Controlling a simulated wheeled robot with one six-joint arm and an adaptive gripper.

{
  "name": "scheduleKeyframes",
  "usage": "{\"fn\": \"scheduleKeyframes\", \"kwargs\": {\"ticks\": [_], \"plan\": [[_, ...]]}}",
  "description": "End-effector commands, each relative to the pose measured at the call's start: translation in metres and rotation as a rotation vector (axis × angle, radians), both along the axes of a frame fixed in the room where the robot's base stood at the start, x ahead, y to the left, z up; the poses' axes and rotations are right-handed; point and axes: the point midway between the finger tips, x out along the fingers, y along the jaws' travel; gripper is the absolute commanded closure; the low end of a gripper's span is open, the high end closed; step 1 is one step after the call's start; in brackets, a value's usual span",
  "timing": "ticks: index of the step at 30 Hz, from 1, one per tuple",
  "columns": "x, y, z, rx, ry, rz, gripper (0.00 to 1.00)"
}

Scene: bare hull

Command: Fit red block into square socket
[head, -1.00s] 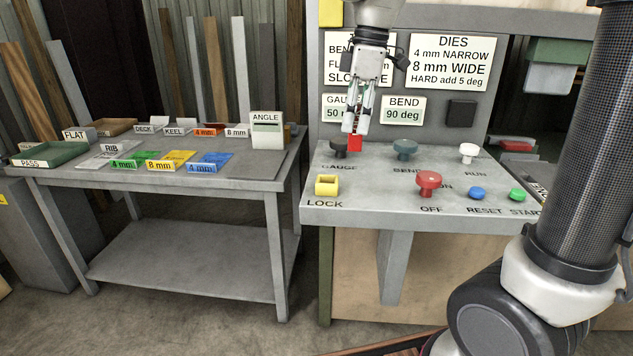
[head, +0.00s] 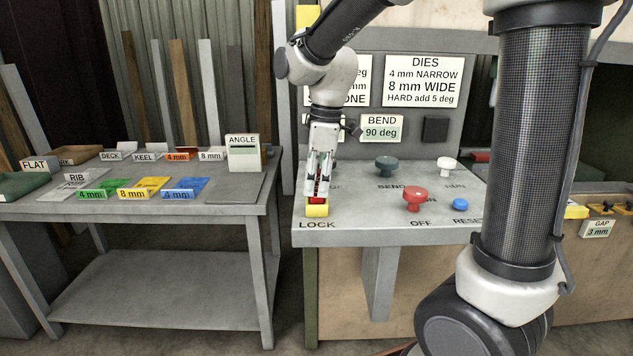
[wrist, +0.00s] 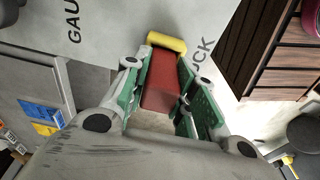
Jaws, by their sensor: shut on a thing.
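The red block (head: 317,199) is held upright between the fingers of my gripper (head: 316,190). The yellow square socket (head: 317,211) stands on the console's front left corner, behind the LOCK label. The block's lower end is right at the socket's top in the head view. In the wrist view my gripper (wrist: 167,75) is shut on the red block (wrist: 160,85), with green pads on both sides. The yellow socket (wrist: 167,42) shows just beyond the block's far end, and the block hides its opening. I cannot tell whether the block's tip is inside the socket.
The grey console (head: 365,225) also carries a red OFF knob (head: 414,198), a dark BEND knob (head: 386,164), a white RUN knob (head: 447,164) and a blue RESET button (head: 460,205). A side table (head: 215,205) with coloured labelled trays stands left, across a gap.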

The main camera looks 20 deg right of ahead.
Motion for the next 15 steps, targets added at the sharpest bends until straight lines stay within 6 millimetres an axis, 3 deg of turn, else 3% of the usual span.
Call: {"fn": "scheduleKeyframes", "kwargs": {"ticks": [8,9,12,15], "plan": [[0.0,0.0001,-0.0016,0.0,0.0,0.0,1.0],[0.0,0.0001,-0.0024,0.0,0.0,0.0,0.72],[0.0,0.0,-0.002,0.0,0.0,0.0,0.54],[0.0,0.0,-0.0019,0.0,0.0,0.0,0.52]]}}
